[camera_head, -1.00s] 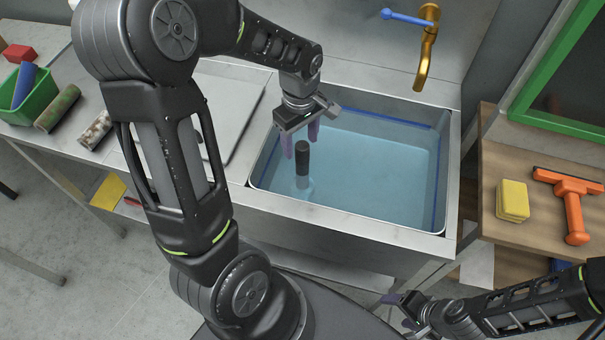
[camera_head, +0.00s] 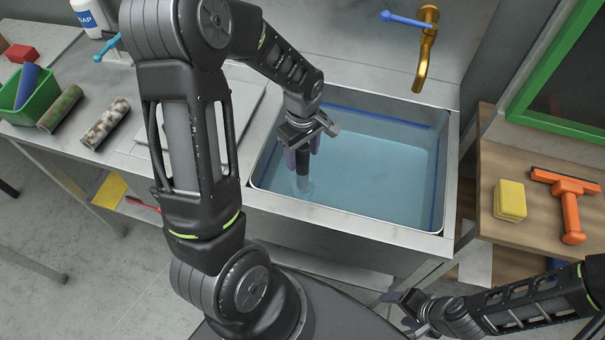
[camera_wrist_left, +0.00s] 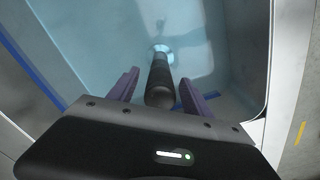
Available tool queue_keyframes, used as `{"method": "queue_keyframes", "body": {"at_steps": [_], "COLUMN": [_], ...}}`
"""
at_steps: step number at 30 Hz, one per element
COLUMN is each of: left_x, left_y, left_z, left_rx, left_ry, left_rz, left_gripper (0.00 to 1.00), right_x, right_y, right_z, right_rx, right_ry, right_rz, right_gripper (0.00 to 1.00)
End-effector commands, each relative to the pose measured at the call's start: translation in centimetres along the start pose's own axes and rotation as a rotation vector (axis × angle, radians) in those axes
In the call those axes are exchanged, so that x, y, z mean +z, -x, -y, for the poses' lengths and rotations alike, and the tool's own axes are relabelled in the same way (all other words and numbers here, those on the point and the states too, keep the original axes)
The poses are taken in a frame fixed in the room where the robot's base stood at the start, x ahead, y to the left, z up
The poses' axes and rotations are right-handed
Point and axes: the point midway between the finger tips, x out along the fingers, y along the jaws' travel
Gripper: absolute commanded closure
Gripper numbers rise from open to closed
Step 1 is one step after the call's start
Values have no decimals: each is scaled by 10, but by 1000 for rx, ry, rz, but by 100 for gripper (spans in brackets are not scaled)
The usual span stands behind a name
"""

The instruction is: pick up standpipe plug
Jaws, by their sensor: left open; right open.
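The standpipe plug stands upright in the water-filled sink (camera_head: 385,205); its dark cylindrical top (camera_head: 303,178) rises above a paler lower part under the water. In the left wrist view the dark top (camera_wrist_left: 160,80) lies between the two purple fingers, with a pale ring at its far end. My left gripper (camera_head: 302,154) is open, pointing down over the plug, its fingers on either side of the top. I cannot tell whether they touch it. My right gripper (camera_head: 398,300) is open and empty, low in front of the sink at the lower right.
A gold tap (camera_head: 426,55) with a blue lever hangs over the sink's back. At right, a wooden board holds a yellow sponge (camera_head: 510,200) and an orange squeegee (camera_head: 568,200). At left are a green bin (camera_head: 38,95), rollers and a soap bottle (camera_head: 90,15).

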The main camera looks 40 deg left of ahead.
Motion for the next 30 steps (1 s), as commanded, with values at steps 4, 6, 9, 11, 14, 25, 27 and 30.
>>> {"method": "queue_keyframes", "body": {"at_steps": [4, 6, 9, 11, 14, 25, 27, 30], "left_x": [0, 0, 0, 0, 0, 0, 0, 0], "left_y": [0, 0, 0, 0, 0, 0, 0, 0], "left_z": [0, 0, 0, 0, 0, 0, 0, 0], "left_rx": [0, 0, 0, 0, 0, 0, 0, 0], "left_ry": [0, 0, 0, 0, 0, 0, 0, 0], "left_rz": [0, 0, 0, 0, 0, 0, 0, 0], "left_gripper": [42, 42, 42, 47, 55, 86, 91, 100], "right_x": [0, 0, 0, 0, 0, 0, 0, 0], "right_y": [0, 0, 0, 0, 0, 0, 0, 0], "right_z": [0, 0, 0, 0, 0, 0, 0, 0], "right_rx": [0, 0, 0, 0, 0, 0, 0, 0], "right_ry": [0, 0, 0, 0, 0, 0, 0, 0], "right_rz": [0, 0, 0, 0, 0, 0, 0, 0], "right_gripper": [34, 34, 34, 34, 34, 34, 34, 34]}}
